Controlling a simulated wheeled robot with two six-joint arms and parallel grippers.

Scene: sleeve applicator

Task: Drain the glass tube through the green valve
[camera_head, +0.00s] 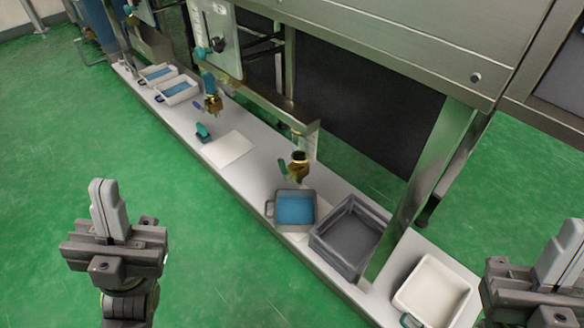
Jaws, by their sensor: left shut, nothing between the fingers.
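The brass valve (299,166) with a green handle (283,171) is at the lower end of the metal frame. A pale upright piece, possibly part of the glass tube (309,146), shows just behind and above it; its liquid level cannot be made out. A grey pan (295,224) with blue liquid stands on the white bench below and in front of this valve. My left gripper (108,205) is shut and empty, over the green floor far to the left of the valve. My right gripper (562,250) is partly cut off at the right edge, away from the valve.
A second brass valve (213,103) with a blue handle is farther back. A grey crate (347,236) and a white tray (432,291) stand on the bench's near end. Two white trays with blue contents (178,91) are at its far end. A steel post (425,180) rises beside the crate.

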